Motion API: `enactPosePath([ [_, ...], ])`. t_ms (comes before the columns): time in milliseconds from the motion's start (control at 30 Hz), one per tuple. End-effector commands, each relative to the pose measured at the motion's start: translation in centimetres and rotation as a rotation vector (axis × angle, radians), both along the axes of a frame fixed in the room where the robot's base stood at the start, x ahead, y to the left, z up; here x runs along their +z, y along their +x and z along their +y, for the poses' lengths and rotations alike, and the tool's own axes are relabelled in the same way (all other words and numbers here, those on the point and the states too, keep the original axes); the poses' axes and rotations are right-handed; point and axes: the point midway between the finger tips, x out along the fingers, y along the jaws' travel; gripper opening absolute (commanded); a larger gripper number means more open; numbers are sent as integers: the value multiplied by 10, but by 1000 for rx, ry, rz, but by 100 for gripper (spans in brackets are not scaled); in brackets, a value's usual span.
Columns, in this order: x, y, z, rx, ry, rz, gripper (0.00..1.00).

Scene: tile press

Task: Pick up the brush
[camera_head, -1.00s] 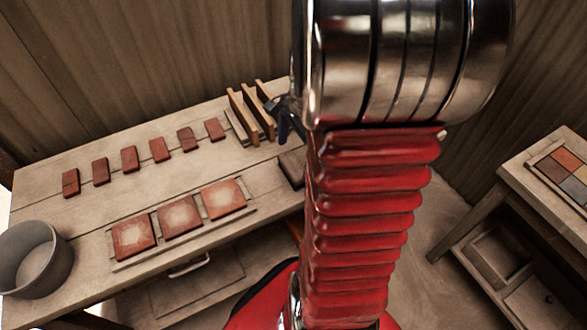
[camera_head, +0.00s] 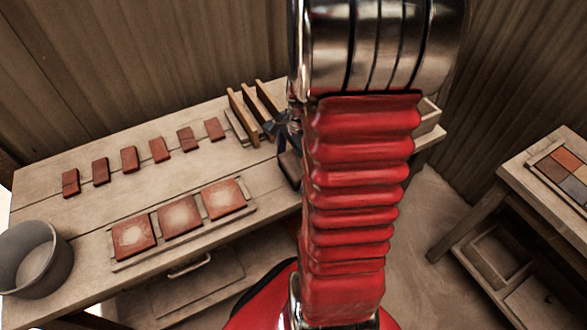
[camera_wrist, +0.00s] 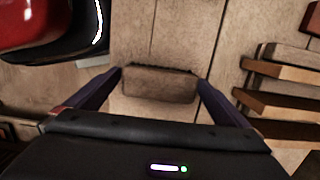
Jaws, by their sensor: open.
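The brush appears to be the grey-brown block with a ragged far edge (camera_wrist: 160,84) in the wrist view. It lies on the wooden table between the fingertips of my gripper (camera_wrist: 160,77). The fingers are open, one on each side of it, with gaps visible; I cannot tell the height above it. In the head view, the block (camera_head: 290,168) is partly hidden behind my red arm, and my gripper (camera_head: 284,130) is just beyond it, also partly hidden.
A wooden rack with upright slats (camera_head: 246,115) stands close to the gripper. Three pale-centred tiles (camera_head: 180,215) sit in a tray, with several small red tiles (camera_head: 130,158) behind. A grey bucket (camera_head: 35,262) is at the left. A side table (camera_head: 510,180) stands right.

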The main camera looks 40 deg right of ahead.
Motion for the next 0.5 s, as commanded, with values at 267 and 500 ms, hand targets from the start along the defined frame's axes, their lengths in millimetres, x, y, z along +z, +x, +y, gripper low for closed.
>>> enactPosePath([
  [267,0,0,0,0,0,0,100],
  [500,1,0,0,0,0,0,94],
])
